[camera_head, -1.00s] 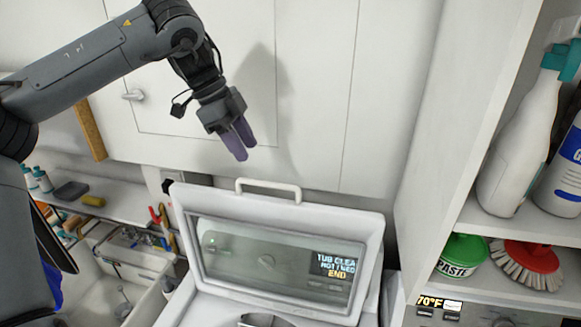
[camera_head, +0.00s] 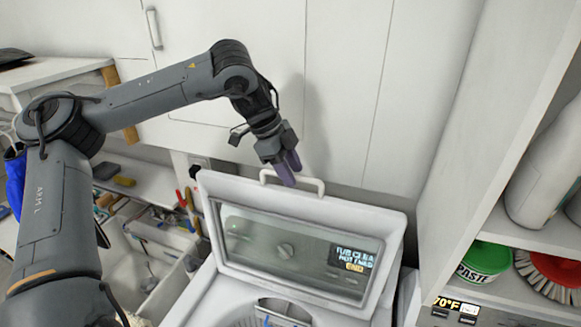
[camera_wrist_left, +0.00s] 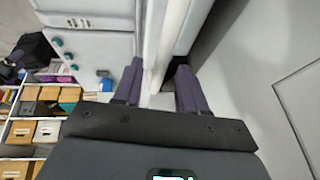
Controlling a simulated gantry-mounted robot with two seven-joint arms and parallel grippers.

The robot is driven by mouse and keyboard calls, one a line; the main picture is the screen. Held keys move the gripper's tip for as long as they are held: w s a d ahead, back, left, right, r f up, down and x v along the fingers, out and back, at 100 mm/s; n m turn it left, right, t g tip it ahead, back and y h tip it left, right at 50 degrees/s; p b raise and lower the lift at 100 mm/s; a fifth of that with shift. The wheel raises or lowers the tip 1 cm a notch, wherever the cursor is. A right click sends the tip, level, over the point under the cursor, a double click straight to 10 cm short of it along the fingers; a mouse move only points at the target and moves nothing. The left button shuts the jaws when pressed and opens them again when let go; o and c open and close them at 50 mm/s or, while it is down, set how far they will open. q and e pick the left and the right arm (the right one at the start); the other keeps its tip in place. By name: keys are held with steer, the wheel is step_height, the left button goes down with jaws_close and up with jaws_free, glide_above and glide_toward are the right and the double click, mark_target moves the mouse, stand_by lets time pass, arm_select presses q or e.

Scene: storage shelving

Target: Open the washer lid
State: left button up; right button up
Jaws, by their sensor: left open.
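The washer lid (camera_head: 386,226) is white with a glass window and stands raised, leaning back, in the head view. Its white handle (camera_head: 322,188) is a bar on the top edge. Under the lid, the washer opening with part of its metal tub (camera_head: 245,322) shows at the bottom edge. My left gripper (camera_head: 290,174) is at the handle, pointing down, its purple fingers overlapping the bar in the picture. In the left wrist view the fingers (camera_wrist_left: 156,80) are apart, with a white edge visible between them. Contact is unclear. My right gripper is out of view.
A white cabinet wall (camera_head: 340,90) is close behind the lid. Shelves on the right hold a green-lidded paste tub (camera_head: 485,260), a brush (camera_head: 553,275) and bottles. A sink (camera_head: 150,255) and a cluttered counter lie left of the washer.

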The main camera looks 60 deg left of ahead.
arm_select(q)
steer(key=shift+f, duration=0.1)
jaws_close()
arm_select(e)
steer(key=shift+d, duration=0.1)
